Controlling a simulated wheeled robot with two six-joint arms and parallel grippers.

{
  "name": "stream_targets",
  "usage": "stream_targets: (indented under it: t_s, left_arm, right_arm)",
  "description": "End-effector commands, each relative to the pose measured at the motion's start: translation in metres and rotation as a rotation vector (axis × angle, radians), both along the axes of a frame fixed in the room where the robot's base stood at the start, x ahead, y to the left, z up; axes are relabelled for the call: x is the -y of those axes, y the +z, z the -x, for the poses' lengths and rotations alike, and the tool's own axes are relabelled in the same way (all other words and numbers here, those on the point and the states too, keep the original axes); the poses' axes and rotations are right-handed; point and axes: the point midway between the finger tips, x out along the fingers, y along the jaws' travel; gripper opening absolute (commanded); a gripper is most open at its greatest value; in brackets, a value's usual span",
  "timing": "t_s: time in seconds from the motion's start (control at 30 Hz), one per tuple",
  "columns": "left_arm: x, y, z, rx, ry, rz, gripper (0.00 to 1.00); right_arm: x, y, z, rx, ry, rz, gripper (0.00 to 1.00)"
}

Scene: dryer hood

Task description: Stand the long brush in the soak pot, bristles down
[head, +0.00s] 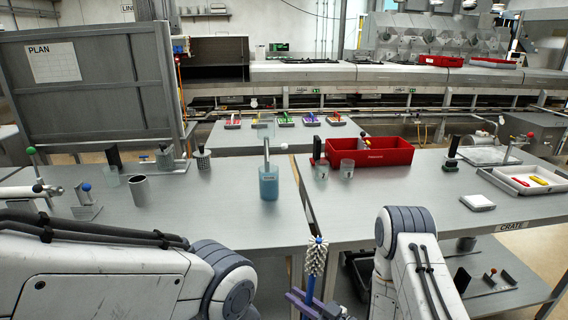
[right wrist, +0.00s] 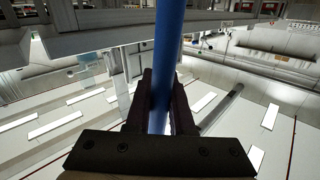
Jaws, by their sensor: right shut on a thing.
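The long brush (head: 316,258) has a blue handle and pale bristles, and it stands nearly upright with the bristles up. My right gripper (head: 315,302) is shut on its blue handle, below the bristles, in front of the table edge. In the right wrist view the blue handle (right wrist: 168,60) passes between the dark fingers (right wrist: 160,100). A blue-filled vessel (head: 268,184) with a pale stick upright in it and an open grey metal pot (head: 139,191) stand on the left table; I cannot tell which is the soak pot. My left gripper is out of view.
Small stands and holders crowd the left table's (head: 210,215) far left. The left table's front middle is clear.

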Motion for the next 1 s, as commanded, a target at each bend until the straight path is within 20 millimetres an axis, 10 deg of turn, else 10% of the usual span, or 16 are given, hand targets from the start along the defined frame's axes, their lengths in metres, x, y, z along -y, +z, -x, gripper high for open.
stream_targets:
  t_s: [0.2,0.4,1.0]
  left_arm:
    - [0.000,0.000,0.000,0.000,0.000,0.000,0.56]
    - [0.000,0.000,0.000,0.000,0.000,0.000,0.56]
    - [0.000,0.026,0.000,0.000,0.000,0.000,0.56]
  right_arm:
    - [0.095,-0.012,0.018,-0.007,-0.210,-0.003,0.00]
    - [0.141,-0.013,0.036,0.000,-0.334,-0.012,0.00]
    - [0.174,0.024,0.001,0.009,-0.371,-0.013,0.00]
